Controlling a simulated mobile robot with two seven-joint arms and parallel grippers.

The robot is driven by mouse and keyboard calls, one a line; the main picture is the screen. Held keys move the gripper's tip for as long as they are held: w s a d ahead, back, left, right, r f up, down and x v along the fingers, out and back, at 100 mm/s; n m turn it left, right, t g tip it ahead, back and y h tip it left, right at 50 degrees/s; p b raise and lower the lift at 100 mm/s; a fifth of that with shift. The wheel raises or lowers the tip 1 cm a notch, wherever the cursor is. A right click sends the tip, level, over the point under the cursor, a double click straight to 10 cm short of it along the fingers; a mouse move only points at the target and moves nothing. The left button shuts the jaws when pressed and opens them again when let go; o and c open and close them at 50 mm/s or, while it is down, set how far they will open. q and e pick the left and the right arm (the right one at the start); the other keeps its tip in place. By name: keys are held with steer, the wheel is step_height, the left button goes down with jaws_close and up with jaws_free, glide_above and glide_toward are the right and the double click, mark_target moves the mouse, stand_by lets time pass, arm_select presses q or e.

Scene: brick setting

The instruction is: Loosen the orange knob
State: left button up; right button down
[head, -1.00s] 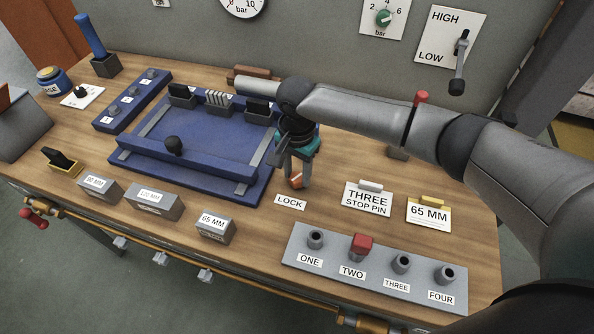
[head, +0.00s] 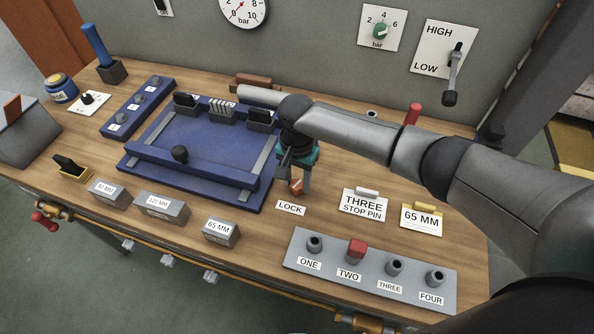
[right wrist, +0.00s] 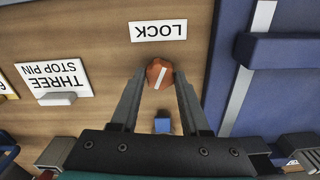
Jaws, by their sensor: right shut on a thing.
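The orange knob (head: 296,186) stands on the wooden bench just behind the LOCK label (head: 290,208). In the right wrist view the knob (right wrist: 160,74) shows a white stripe on its top, slanting a little. My right gripper (head: 298,182) points down over it, and its two fingers (right wrist: 160,84) are shut on the knob, one on each side. The fingers partly hide the knob in the head view. My left gripper is not in view.
The blue fixture (head: 205,150) with a black ball handle lies left of the knob. Right of it stand a THREE STOP PIN card (head: 363,204) and a 65 MM card (head: 422,219). A grey pin block (head: 370,272) and grey 65 MM block (head: 221,231) are near the front edge.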

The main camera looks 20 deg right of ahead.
steer(key=n+p, duration=0.1)
steer(key=p, duration=0.2)
steer(key=shift+r, duration=0.2)
steer(key=shift+n+p, duration=0.65)
steer(key=shift+n, duration=0.05)
steer(key=shift+f+n+p, duration=0.1)
steer(key=shift+n+p, duration=0.4)
steer(key=shift+n, duration=0.2)
steer(key=n+p, duration=0.1)
steer(key=n, duration=0.2)
steer(key=shift+n, duration=0.3)
steer(key=n, duration=0.3)
steer(key=shift+f+n, duration=0.1)
steer(key=shift+n, duration=0.3)
steer(key=n, duration=0.3)
steer(key=shift+n+p, duration=0.3)
steer(key=shift+p, duration=0.1)
steer(key=n, duration=0.3)
steer(key=shift+a+n, duration=0.1)
steer(key=shift+n, duration=1.8)
steer(key=shift+w, duration=0.1)
